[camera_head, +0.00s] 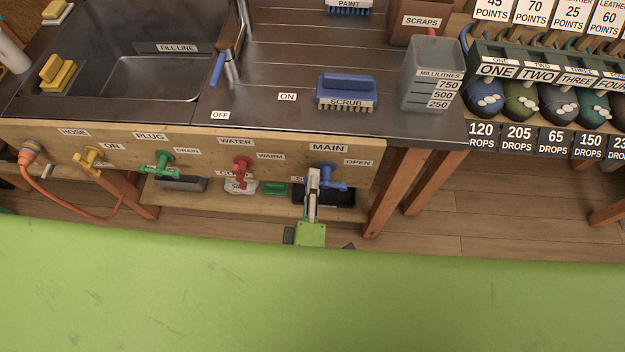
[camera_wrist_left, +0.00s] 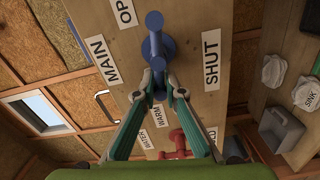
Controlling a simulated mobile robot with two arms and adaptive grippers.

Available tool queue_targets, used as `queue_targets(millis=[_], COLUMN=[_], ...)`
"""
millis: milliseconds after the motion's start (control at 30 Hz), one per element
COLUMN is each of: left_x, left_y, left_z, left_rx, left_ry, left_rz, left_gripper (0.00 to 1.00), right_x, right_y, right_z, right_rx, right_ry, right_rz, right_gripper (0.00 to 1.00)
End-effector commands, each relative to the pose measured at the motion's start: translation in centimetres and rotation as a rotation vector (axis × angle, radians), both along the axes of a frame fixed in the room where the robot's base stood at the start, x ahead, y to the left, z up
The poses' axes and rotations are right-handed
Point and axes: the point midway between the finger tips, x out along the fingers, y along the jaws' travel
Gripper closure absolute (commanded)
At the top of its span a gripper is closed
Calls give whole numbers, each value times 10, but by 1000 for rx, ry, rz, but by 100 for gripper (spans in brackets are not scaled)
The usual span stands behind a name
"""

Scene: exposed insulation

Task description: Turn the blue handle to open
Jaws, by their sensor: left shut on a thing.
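The blue handle (camera_head: 335,185) is on the wooden front panel under the MAIN label, with the OPEN label to its upper right. In the left wrist view the handle (camera_wrist_left: 154,22) is a bar across a round blue hub, one end toward the OPEN label and the other between my fingertips. My left gripper (camera_head: 313,178) reaches up to the handle's left side and partly hides it. In the left wrist view its fingers (camera_wrist_left: 158,66) are shut on the handle's near end. My right gripper is in neither view.
Red (camera_head: 241,168), green (camera_head: 160,163) and yellow (camera_head: 88,158) taps line the panel to the left. A low shelf (camera_head: 215,195) with small items runs below. A blue scrub brush (camera_head: 347,88) and a measuring container (camera_head: 431,75) stand on the counter above.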

Motion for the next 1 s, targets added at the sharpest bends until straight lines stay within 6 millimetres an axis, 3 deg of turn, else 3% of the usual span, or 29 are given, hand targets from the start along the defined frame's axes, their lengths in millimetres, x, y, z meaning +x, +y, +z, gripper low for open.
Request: queue_targets(millis=[67, 100, 167, 500, 633, 1000], left_x=[1, 1, 1, -1, -10, -85], left_y=[-1, -1, -1, 0, 0, -1], left_z=[1, 1, 1, 0, 0, -1], left_rx=[-5, -5, -5, -1, -1, -1], left_ry=[-1, -1, -1, 0, 1, 3], left_rz=[-1, -1, -1, -1, -1, -2], left_gripper=[100, 87, 72, 72, 72, 72], right_x=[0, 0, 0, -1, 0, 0], right_y=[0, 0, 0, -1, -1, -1], right_z=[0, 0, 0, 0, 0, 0], right_rx=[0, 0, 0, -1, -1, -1], right_ry=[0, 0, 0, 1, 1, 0], right_rz=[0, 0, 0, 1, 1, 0], right_gripper=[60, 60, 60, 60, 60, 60])
